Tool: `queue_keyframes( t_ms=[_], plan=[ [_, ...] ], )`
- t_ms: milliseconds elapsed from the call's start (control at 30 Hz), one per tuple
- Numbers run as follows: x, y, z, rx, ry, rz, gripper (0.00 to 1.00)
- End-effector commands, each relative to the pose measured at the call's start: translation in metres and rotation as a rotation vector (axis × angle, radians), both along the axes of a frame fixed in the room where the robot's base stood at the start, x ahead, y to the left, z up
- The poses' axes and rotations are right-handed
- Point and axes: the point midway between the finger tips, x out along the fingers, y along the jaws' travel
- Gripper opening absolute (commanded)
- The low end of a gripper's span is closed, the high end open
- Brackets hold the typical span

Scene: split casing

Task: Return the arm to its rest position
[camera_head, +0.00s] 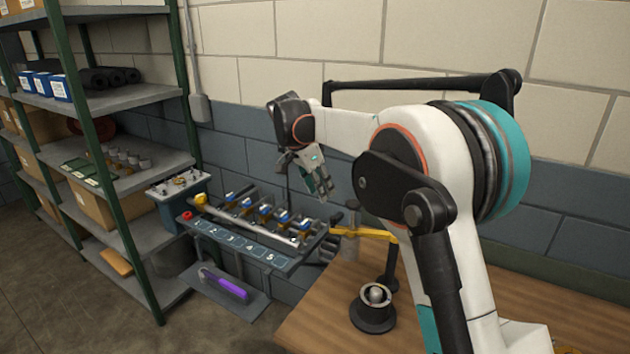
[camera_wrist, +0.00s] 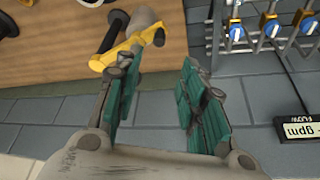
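My gripper (camera_head: 318,185) hangs at the end of my raised arm, in front of the blue block wall. In the wrist view, its two teal-padded fingers stand apart, and the space between them (camera_wrist: 160,85) is empty. A yellow part (camera_head: 362,233) with a grey rounded piece is at the back edge of the wooden bench. In the wrist view the yellow part (camera_wrist: 122,52) appears just beyond the left fingertip. The frames do not clearly show the gap between them.
The wooden bench (camera_head: 330,320) carries a dark round fitting (camera_head: 373,312). A panel with numbered places and blue-handled valves (camera_head: 255,230) stands left of the gripper. A purple-handled tool (camera_head: 224,284) lies on a low plate. Green-framed shelves (camera_head: 110,230) stand at far left.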

Motion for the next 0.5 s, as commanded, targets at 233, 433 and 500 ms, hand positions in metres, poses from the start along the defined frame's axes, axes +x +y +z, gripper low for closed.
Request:
queue_keyframes(
  t_ms=[233,433,500],
  plan=[
    [-0.036,-0.022,0.018,0.022,0.004,0.111,0.37],
    [-0.088,-0.046,0.033,0.044,-0.001,0.263,0.37],
    [-0.107,-0.054,0.037,0.047,-0.007,0.317,0.37]
  ],
)
